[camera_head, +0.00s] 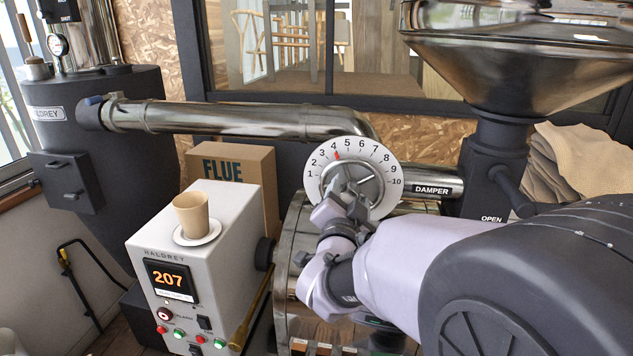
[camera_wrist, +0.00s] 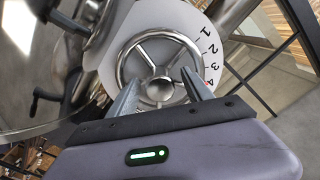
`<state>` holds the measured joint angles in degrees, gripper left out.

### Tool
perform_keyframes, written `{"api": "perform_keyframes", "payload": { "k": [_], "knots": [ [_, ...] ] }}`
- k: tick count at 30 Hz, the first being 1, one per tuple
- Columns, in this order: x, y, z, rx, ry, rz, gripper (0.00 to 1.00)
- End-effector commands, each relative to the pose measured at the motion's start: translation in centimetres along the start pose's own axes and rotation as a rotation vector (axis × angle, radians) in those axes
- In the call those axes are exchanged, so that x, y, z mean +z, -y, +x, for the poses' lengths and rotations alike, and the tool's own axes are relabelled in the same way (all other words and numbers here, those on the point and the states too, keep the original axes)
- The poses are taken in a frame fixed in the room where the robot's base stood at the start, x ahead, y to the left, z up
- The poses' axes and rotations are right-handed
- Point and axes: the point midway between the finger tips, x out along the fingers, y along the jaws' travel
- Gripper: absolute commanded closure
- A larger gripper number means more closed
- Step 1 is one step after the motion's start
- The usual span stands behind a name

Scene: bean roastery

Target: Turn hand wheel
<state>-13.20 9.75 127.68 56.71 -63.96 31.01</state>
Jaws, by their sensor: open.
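The hand wheel (camera_wrist: 160,48) is a metal ring with spokes and a round hub, set in front of a white numbered dial. It fills the upper middle of the wrist view. In the head view the dial (camera_head: 315,178) reads 1 to 10, with a red mark near 4, and my arm hides much of the wheel. My gripper (camera_wrist: 160,92) is open, with one finger on each side of the hub in the wrist view. I cannot tell whether the fingers touch the wheel. In the head view my gripper (camera_head: 345,185) is in front of the dial, its fingers partly hidden.
A pipe labelled DAMPER (camera_head: 432,188) runs right of the dial. A control box (camera_head: 215,262) showing 207 stands left, with a paper cup (camera_head: 192,214) on a saucer on top. A cardboard box (camera_head: 262,165) stands behind it. A metal hopper (camera_head: 510,60) stands at upper right.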

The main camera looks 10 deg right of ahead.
Motion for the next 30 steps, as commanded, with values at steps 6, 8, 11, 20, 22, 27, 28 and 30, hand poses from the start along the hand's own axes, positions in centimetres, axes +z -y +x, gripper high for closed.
{"api": "perform_keyframes", "payload": {
  "k": [6, 8, 11, 20, 22, 27, 28, 30],
  "knots": [
    [-0.02, -0.02, 0.61, -0.001, 0.0, -0.001, 0.41],
    [-0.01, -0.02, 0.6, -0.001, 0.0, -0.001, 0.41],
    [-0.01, -0.01, 0.58, 0.0, 0.0, -0.001, 0.49],
    [-0.02, 0.0, 0.55, 0.0, 0.0, -0.001, 1.0],
    [-0.02, 0.0, 0.55, 0.0, 0.0, -0.001, 1.0],
    [0.01, -0.02, 0.54, -0.001, 0.0, 0.001, 1.0],
    [0.02, -0.04, 0.54, -0.001, -0.001, 0.004, 1.0],
    [0.09, -0.1, 0.54, -0.001, -0.002, 0.016, 1.0]
  ]
}}
